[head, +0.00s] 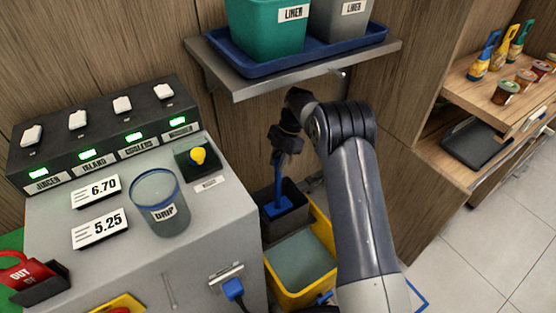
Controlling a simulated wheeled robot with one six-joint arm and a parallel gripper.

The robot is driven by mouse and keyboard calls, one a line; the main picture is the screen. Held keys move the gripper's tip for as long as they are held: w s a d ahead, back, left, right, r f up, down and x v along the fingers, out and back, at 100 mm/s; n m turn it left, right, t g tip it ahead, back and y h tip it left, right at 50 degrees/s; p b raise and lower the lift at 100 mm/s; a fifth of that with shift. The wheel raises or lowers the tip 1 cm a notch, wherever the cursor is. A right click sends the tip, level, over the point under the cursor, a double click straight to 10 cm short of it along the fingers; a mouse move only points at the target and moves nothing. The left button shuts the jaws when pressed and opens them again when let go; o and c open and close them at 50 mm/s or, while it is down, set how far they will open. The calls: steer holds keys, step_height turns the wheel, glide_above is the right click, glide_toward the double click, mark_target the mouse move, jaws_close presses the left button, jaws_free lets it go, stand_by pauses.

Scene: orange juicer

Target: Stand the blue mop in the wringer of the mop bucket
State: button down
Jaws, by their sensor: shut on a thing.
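The blue mop (278,206) shows as a blue handle and a blue lower part, upright below my gripper. My gripper (283,152) is shut on the mop's handle, under the wall shelf. The mop's lower end is at the dark wringer (293,222) of the yellow mop bucket (324,276). It appears to be inside the wringer's opening, but I cannot see whether it rests on the bottom. The bucket holds greyish water in front of the wringer. My arm covers the bucket's right side.
A grey machine cabinet (130,262) stands close on the left, with a DRIP cup (160,204) on top. A wall shelf (300,78) with a blue tray of bins hangs just above my gripper. A wooden shelf unit (440,155) stands right. Tiled floor is clear at lower right.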

steer(key=c, duration=1.2)
jaws_free()
steer(key=shift+f, duration=0.1)
steer(key=shift+c, duration=0.2)
steer(key=shift+r+p, duration=0.3)
steer(key=shift+r, duration=0.1)
steer(key=shift+p+v, duration=0.5)
steer(key=shift+v, duration=0.6)
steer(key=w+d+p, duration=0.1)
steer(key=w+d, duration=0.6)
steer(key=d, duration=0.1)
steer(key=shift+w+d+f+p, duration=0.25)
steer(key=shift+w+p, duration=0.1)
steer(key=shift+w, duration=0.05)
